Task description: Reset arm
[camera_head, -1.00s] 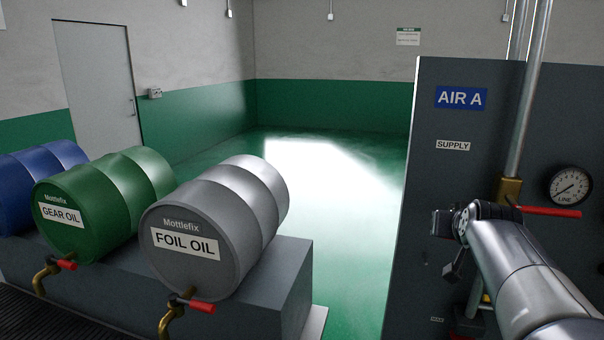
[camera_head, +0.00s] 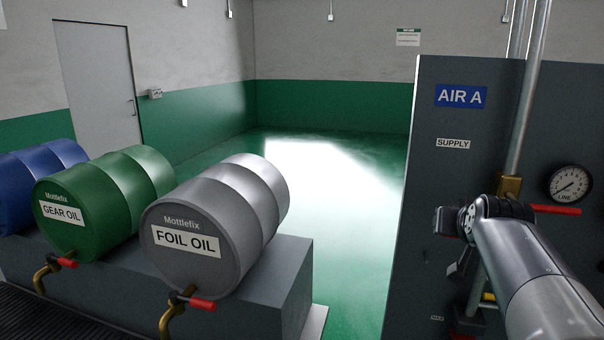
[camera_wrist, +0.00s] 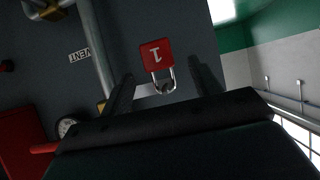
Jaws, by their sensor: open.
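My arm comes in from the lower right in the head view, in front of the grey AIR A panel (camera_head: 440,110). My gripper's fingertips cannot be made out clearly there. In the wrist view my gripper (camera_wrist: 160,70) is open, with its two dark fingers apart. A red padlock (camera_wrist: 155,53) marked 1 shows between and beyond the fingers, with its metal shackle toward the gripper. I cannot tell how far it is from the fingers, and they do not appear closed on it.
A red valve lever (camera_head: 558,210) and a LINE gauge (camera_head: 570,184) sit close beside my arm, with a vertical pipe (camera_head: 529,100) above. The green floor (camera_head: 350,215) between is clear.

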